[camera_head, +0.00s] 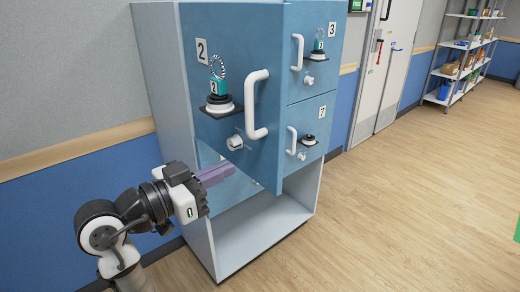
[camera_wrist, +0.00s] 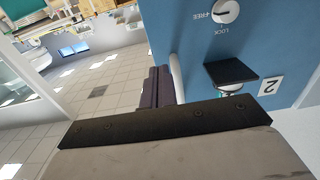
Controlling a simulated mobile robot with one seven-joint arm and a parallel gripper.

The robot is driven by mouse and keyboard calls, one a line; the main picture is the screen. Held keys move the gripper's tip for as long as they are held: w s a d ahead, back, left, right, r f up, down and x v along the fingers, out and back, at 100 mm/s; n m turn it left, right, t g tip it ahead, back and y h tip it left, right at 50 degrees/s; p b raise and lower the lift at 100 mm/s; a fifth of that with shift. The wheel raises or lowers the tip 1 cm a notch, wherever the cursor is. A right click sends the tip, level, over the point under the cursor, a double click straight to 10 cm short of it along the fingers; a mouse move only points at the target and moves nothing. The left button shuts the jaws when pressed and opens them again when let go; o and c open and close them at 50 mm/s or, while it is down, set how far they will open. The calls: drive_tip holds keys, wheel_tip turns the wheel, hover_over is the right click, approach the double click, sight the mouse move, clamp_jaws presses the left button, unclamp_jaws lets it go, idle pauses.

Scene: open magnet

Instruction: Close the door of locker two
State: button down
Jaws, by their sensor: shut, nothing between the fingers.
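The blue door of locker two (camera_head: 228,95) bears a "2" label, a white handle (camera_head: 256,105) on its right side and a white knob (camera_head: 234,143). It stands ajar, its handle side swung out from the cabinet and overlapping the neighbouring doors. A black shelf on it (camera_head: 220,110) carries a teal item with a ring. My gripper (camera_head: 230,170) is shut and empty, low in front of the door near its bottom edge. In the wrist view the purple fingers (camera_wrist: 160,88) lie beside the white handle (camera_wrist: 177,76); contact cannot be told. The door face (camera_wrist: 255,45) fills the right.
Doors three (camera_head: 316,45) and seven (camera_head: 309,128) look shut, to the right, with handles and small shelves protruding. An open bottom compartment (camera_head: 262,232) lies below. The wood floor (camera_head: 410,200) to the right is clear. A shelving rack (camera_head: 463,55) stands far back.

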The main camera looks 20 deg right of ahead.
sight(272, 148)
drive_tip(key=p+x, duration=0.3)
drive_tip(key=x, duration=0.6)
drive_tip(key=shift+w+d, duration=0.1)
drive_tip(key=shift+d, duration=0.25)
